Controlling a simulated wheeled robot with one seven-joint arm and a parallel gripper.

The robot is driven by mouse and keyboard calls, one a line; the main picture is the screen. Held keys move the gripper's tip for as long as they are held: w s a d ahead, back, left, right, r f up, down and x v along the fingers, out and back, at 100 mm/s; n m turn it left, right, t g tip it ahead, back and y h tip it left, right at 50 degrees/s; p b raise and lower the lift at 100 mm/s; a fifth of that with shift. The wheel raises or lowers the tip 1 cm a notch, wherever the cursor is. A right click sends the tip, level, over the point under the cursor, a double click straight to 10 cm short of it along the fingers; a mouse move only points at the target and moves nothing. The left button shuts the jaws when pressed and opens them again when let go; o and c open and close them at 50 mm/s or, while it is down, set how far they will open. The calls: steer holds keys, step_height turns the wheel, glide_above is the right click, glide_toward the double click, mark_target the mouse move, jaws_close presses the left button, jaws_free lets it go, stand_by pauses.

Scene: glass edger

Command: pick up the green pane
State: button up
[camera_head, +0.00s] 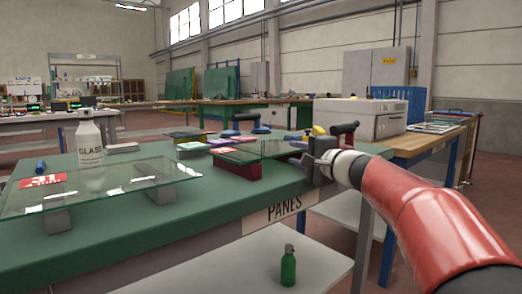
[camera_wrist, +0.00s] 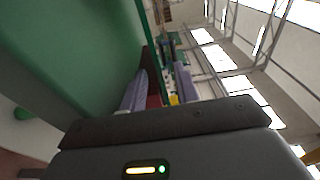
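A green-tinted glass pane (camera_head: 262,150) rests level on a dark red block (camera_head: 240,170) near the right end of the green table. My gripper (camera_head: 318,161) is at the pane's right end. Whether a finger touches the pane cannot be told. A second clear greenish pane (camera_head: 130,192) lies on grey blocks at the left.
The green table (camera_head: 220,212) bears a white bottle (camera_head: 90,150) by the left pane. Small coloured pieces (camera_head: 190,146) lie behind the panes. A green bottle (camera_head: 288,267) stands on the white lower shelf. A wooden bench with a grey box (camera_head: 362,116) stands close behind my arm.

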jaws_close()
stand_by(1.2)
